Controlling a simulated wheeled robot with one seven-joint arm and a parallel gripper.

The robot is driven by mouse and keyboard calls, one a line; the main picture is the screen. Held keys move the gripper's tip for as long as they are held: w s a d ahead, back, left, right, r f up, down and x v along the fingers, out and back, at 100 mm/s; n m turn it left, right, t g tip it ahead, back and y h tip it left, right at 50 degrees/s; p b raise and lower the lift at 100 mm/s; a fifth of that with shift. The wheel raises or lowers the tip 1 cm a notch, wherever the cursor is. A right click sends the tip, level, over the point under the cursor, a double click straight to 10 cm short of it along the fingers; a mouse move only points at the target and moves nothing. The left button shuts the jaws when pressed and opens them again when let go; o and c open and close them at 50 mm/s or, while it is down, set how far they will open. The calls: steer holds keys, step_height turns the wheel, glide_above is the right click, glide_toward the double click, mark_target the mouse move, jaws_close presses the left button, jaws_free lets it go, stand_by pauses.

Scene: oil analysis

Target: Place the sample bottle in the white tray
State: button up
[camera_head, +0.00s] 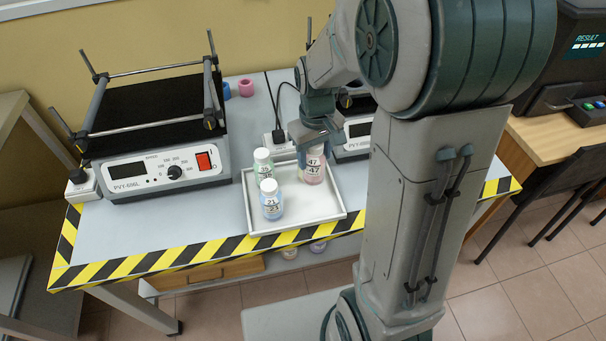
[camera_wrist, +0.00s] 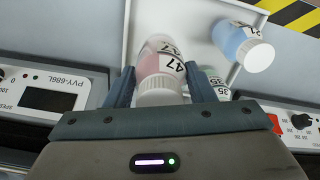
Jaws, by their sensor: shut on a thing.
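The white tray (camera_head: 322,212) lies on the grey table and also shows in the wrist view (camera_wrist: 192,22). My gripper (camera_head: 312,150) is over the tray's back right part. It is shut on the sample bottle marked 47 (camera_head: 312,172), which has pink contents and a white cap. In the wrist view this bottle (camera_wrist: 158,72) is between the two fingers (camera_wrist: 160,88). I cannot tell whether its base touches the tray floor. A blue bottle marked 21 (camera_head: 271,201) and a green bottle (camera_head: 263,166) stand in the tray to its left.
A shaker marked PVY-686L (camera_head: 160,168) stands left of the tray, and another device (camera_head: 357,135) is behind right. Pink (camera_head: 246,87) and blue caps are at the back. Striped tape (camera_head: 150,262) marks the table's front edge. The tray's front right is free.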

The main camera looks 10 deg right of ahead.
mark_target(315, 173)
step_height(315, 173, down, 7)
steer(key=shift+r, duration=0.15)
steer(key=shift+b, duration=0.3)
steer(key=shift+f, duration=0.25)
steer(key=o, duration=1.1)
steer(key=shift+r, duration=0.1)
